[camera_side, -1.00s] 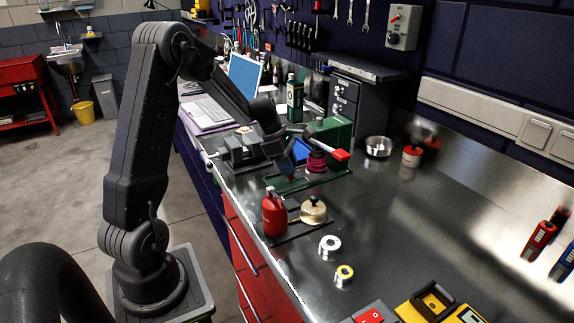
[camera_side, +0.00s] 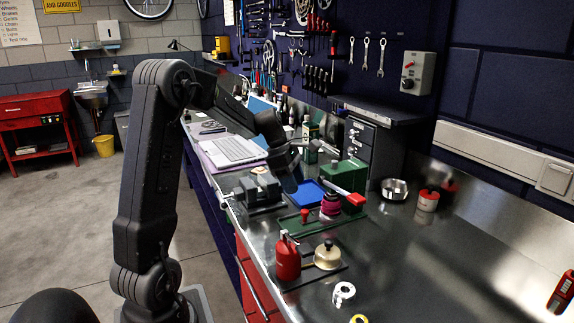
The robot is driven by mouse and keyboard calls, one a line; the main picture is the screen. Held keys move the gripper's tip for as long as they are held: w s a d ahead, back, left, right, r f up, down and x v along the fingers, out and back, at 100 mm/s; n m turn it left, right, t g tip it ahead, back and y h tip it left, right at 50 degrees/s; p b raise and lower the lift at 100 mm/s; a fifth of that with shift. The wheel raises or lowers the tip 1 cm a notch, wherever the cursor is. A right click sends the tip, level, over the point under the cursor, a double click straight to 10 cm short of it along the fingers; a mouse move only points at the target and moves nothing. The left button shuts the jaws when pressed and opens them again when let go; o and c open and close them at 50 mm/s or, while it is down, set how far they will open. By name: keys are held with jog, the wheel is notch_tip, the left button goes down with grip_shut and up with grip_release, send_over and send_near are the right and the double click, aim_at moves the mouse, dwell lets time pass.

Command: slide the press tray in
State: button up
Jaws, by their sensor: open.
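The green press (camera_side: 346,176) stands on the bench with a lever ending in a red grip (camera_side: 355,199). A magenta and pale round piece (camera_side: 330,207) sits in front of its body. A low, flat green part (camera_side: 292,223) with a red knob (camera_side: 304,215) extends left from under it. This looks like the press tray, but I cannot tell how far in it sits. My gripper (camera_side: 291,184) is above and left of the press, apart from the red knob. Its jaws are open and look empty; the fingertips are small and dark.
A blue tray (camera_side: 308,192) lies behind the flat green part. A grey vise (camera_side: 258,190) stands to the left. A red bottle (camera_side: 287,259) and a brass-coloured pot (camera_side: 327,256) stand in front. A steel bowl (camera_side: 394,189) is behind right.

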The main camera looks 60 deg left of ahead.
jog(key=v, duration=0.6)
jog(key=s+d+r+m+y, duration=0.1)
jog(key=s+d+r+m, duration=0.15)
jog(key=d+m, duration=0.5)
jog(key=s+d+r+m+y, duration=0.1)
jog(key=s+d+m, duration=0.3)
jog(key=d, duration=0.6)
jog(key=s+d+f+m+t+y, duration=0.1)
jog(key=s+d+f+m+t, duration=0.1)
jog(key=s+d+m, duration=0.7)
jog(key=m, duration=0.6)
jog(key=shift+s, duration=0.3)
